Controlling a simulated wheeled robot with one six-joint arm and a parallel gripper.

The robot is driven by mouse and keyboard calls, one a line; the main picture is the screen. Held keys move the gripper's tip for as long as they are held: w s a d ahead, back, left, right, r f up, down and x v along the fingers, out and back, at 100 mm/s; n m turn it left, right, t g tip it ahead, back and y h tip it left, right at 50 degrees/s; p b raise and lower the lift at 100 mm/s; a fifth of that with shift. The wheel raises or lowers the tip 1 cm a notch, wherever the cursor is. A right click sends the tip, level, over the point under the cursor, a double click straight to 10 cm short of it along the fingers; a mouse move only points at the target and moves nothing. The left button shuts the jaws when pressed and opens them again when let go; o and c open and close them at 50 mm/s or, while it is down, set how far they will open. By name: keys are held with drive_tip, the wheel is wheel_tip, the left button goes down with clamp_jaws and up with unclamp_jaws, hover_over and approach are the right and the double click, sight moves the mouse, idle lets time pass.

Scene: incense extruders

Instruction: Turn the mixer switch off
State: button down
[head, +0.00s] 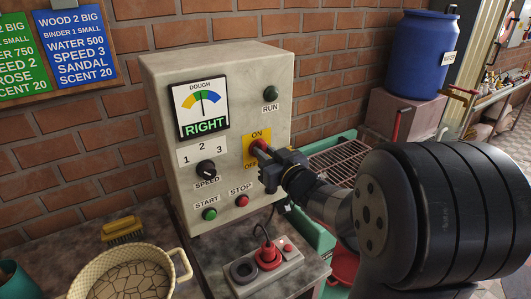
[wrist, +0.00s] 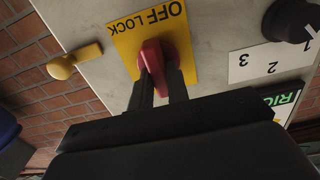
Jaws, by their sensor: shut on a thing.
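The mixer's grey control box (head: 160,120) stands against the brick wall. On its right side is a yellow plate (head: 250,160) marked ON above and OFF below, with a red rotary switch (head: 257,146) on it. My gripper (head: 266,153) is at the switch. In the wrist view the red switch handle (wrist: 155,62) sits between my two dark fingers (wrist: 160,90), which are shut on it. The plate there (wrist: 125,45) reads OFF LOCK, upside down. Which mark the handle points to cannot be told; my gripper hides part of it.
The box also bears a dough gauge (head: 203,103) reading RIGHT, a speed knob (head: 206,168), a green start button (head: 210,213) and a red stop button (head: 242,200). A yellow peg (wrist: 62,67) sticks out near the plate.

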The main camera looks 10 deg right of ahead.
drive_tip(key=shift+n+b, duration=0.3)
drive_tip(key=shift+b, duration=0.05)
drive_tip(key=shift+s+a+f+n+b, duration=0.1)
drive_tip(key=shift+f+n+b, duration=0.05)
drive_tip(key=shift+n+b, duration=2.35)
drive_tip(key=shift+w+a+f+n+b, duration=0.1)
drive_tip(key=shift+n+b, duration=1.65)
drive_tip(key=shift+n, duration=1.5)
drive_tip(key=shift+s+a+f+n+b, duration=0.1)
drive_tip(key=shift+f+n+b, duration=0.05)
drive_tip(key=shift+n+b, duration=2.35)
drive_tip(key=shift+n+p, duration=0.35)
drive_tip(key=shift+n, duration=0.2)
drive_tip(key=c, duration=1.4)
unclamp_jaws()
drive_tip(key=shift+r, duration=0.1)
drive_tip(key=shift+o, duration=0.2)
drive_tip(key=p+v, duration=0.1)
drive_tip(key=v, duration=1)
drive_tip(key=shift+a, duration=0.1)
